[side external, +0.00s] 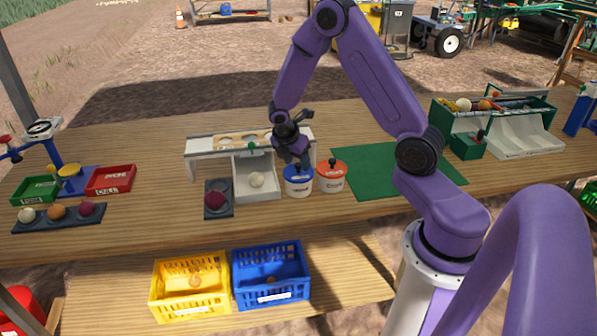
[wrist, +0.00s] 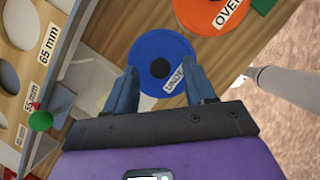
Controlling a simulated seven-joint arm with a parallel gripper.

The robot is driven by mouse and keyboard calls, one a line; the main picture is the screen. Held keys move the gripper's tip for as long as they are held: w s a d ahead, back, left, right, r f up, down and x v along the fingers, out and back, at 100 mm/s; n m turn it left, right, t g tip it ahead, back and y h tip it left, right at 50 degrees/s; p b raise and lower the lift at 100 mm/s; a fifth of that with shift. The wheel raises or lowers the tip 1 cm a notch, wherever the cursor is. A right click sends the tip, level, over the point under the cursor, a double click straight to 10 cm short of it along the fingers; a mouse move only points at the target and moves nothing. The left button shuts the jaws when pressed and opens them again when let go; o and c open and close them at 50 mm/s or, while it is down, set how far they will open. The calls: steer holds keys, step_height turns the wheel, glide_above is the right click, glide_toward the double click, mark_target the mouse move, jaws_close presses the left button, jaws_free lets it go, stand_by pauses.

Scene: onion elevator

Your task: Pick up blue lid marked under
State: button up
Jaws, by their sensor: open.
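The blue lid (wrist: 150,48) marked UNDER has a dark round knob at its middle and shows between and beyond my fingers in the wrist view. In the side view the blue lid (side external: 297,173) sits on a white tub (side external: 299,188). My gripper (wrist: 163,90) is open and empty, its two fingers apart and pointing at the lid. In the side view my gripper (side external: 299,164) is right above the lid, and I cannot tell whether it touches the knob.
An orange lid (wrist: 210,12) marked OVER sits close beside the blue one, on its own tub (side external: 332,183). A green mat (side external: 385,165) lies clear to the right.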

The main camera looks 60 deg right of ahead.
steer(key=shift+d+f, duration=0.25)
steer(key=shift+f, duration=0.35)
steer(key=shift+c, duration=0.4)
jaws_close()
steer(key=shift+r, duration=0.1)
